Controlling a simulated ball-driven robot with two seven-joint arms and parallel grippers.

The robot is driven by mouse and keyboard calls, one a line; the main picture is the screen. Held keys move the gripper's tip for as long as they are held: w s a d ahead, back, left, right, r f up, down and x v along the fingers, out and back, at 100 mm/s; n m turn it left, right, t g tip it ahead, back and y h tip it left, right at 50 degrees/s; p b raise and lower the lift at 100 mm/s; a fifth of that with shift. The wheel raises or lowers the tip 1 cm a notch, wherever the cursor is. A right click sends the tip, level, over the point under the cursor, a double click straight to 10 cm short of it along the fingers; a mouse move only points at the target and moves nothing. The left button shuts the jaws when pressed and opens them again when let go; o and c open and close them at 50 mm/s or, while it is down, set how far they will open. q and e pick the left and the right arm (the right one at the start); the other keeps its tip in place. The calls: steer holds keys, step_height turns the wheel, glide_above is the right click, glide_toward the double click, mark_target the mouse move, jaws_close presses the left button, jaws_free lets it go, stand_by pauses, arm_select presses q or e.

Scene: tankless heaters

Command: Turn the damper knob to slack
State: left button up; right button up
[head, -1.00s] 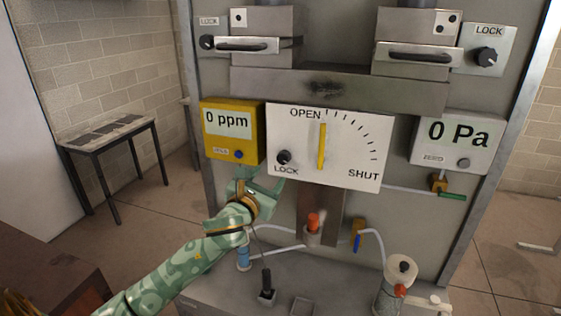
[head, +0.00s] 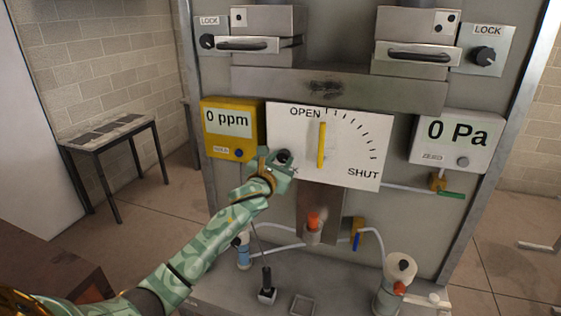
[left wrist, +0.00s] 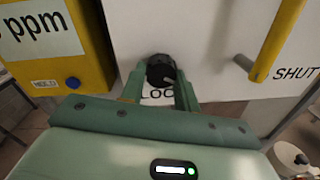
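The black damper knob (head: 284,157) sits at the lower left of the white OPEN–SHUT plate (head: 350,122), just above the LOCK lettering. The yellow damper lever (head: 321,145) on that plate stands upright, near OPEN. My left gripper (head: 279,160) is in front of the knob and partly hides the lettering. In the left wrist view the knob (left wrist: 160,68) lies between the two green fingertips (left wrist: 160,80), with a finger on each side; they look open, and I see no clear grip. The knob's pale mark points to the lower right. My right gripper is not in view.
A yellow 0 ppm meter (head: 230,118) is just left of the plate, close to my left gripper. A 0 Pa gauge (head: 456,142) is at right. Below are an orange-capped valve (head: 314,222) and a black lever (head: 266,285) on the bench.

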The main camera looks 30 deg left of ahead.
arm_select(q)
steer(key=shift+n, duration=0.4)
steer(key=shift+d+n+p, duration=0.1)
steer(key=shift+n+p, duration=0.55)
steer(key=shift+n, duration=0.35)
steer(key=n, duration=0.2)
steer(key=shift+n+p, duration=0.4)
steer(key=n, duration=0.3)
steer(key=shift+d+n+p, duration=0.1)
steer(key=shift+n+p, duration=0.3)
steer(key=n, duration=0.3)
steer(key=shift+n+p, duration=0.3)
steer(key=n+p, duration=0.1)
steer(key=n, duration=0.3)
steer(key=shift+d+r+n+y, duration=0.1)
steer(key=shift+n+y, duration=0.3)
steer(key=shift+n+p, duration=0.45)
steer(key=shift+n, duration=1.95)
